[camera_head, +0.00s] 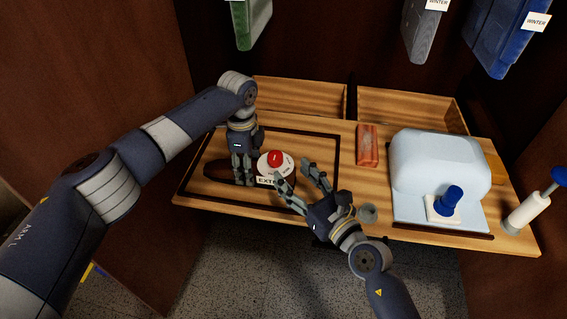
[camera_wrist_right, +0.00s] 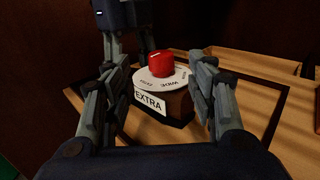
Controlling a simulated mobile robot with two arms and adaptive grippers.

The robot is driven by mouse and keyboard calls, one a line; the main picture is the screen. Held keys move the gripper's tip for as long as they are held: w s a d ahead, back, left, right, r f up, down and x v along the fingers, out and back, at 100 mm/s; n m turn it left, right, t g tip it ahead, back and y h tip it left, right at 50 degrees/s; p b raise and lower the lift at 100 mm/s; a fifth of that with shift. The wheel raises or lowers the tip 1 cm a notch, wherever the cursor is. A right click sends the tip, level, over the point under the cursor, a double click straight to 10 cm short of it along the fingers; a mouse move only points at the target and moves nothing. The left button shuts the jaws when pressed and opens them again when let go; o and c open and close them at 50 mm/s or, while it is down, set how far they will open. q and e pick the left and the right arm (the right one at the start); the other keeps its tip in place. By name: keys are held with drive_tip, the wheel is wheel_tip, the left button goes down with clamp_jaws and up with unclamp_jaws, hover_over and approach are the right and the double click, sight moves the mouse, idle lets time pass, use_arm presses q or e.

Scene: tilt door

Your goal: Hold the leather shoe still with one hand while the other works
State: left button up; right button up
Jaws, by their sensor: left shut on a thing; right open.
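The brown leather shoe (camera_head: 215,171) lies inside a dark outlined rectangle on the left of the wooden bench. My left gripper (camera_head: 243,178) points down and is shut on it, hiding part of it. At its right end is a white lettered dial with a red knob (camera_head: 275,157), and an EXTRA label below. In the right wrist view the red knob (camera_wrist_right: 161,63) tops the dial on a brown body, with the EXTRA label (camera_wrist_right: 150,102) in front. My right gripper (camera_head: 294,172) is open, its fingers on either side of the dial and apart from the knob.
An orange-brown block (camera_head: 367,146) and a small grey round piece (camera_head: 368,213) lie mid-bench. A pale blue cover (camera_head: 440,160) with a blue knob (camera_head: 448,200) stands at right, beside a white cylinder (camera_head: 525,213). Open wooden bins (camera_head: 300,97) line the back. Winter-labelled items hang above.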

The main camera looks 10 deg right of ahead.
drive_tip(key=shift+v, duration=1.6)
use_arm(q)
drive_tip(key=o, duration=1.7)
drive_tip(key=shift+c, duration=0.2)
drive_tip(key=o, duration=0.5)
drive_tip(key=shift+c, duration=0.2)
